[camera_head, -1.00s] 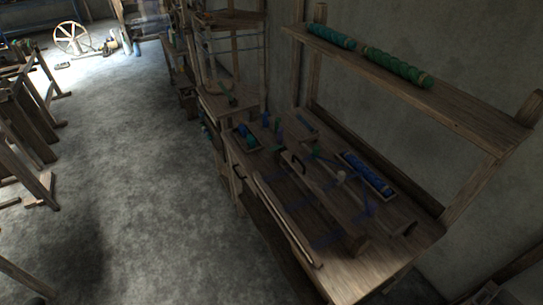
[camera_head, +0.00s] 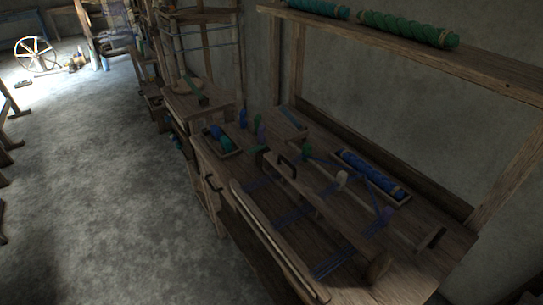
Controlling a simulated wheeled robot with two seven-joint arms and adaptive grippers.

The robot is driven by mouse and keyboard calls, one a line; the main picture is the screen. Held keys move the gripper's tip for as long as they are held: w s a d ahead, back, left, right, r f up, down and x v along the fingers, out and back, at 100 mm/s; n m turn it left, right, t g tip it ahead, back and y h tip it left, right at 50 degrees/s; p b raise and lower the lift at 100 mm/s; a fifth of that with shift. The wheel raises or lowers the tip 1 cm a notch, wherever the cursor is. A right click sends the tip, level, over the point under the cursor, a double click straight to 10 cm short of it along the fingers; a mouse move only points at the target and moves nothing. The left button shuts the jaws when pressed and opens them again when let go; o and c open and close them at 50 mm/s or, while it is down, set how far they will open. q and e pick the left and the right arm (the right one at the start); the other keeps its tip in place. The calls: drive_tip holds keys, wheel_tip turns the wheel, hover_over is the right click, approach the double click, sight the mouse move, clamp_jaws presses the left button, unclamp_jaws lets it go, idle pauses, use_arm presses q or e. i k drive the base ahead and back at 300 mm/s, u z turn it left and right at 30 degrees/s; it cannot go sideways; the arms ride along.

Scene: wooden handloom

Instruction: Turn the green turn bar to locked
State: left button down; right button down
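Small green pieces show on the wooden workbench (camera_head: 405,238): one green piece (camera_head: 307,150) near the black handle, and a dark green block (camera_head: 261,155) to its left. Another small green piece (camera_head: 203,101) sits on the lower wooden stand (camera_head: 185,103) farther back. I cannot tell which of these is the turn bar, nor its lock position; they are small and dark. Neither of my grippers is in view.
On the bench are a tray of blue yarn (camera_head: 372,177), a small tray with a blue-green roll (camera_head: 219,139), a black handle (camera_head: 286,166) and a long wooden bar (camera_head: 275,241). A shelf (camera_head: 440,55) with green rolls hangs above. Open floor (camera_head: 110,190) lies left.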

sight(256, 148)
drive_tip(key=z, duration=0.05)
drive_tip(key=k, duration=0.45)
drive_tip(key=u, duration=1)
drive_tip(key=i, duration=1.2)
drive_tip(key=z, duration=0.5)
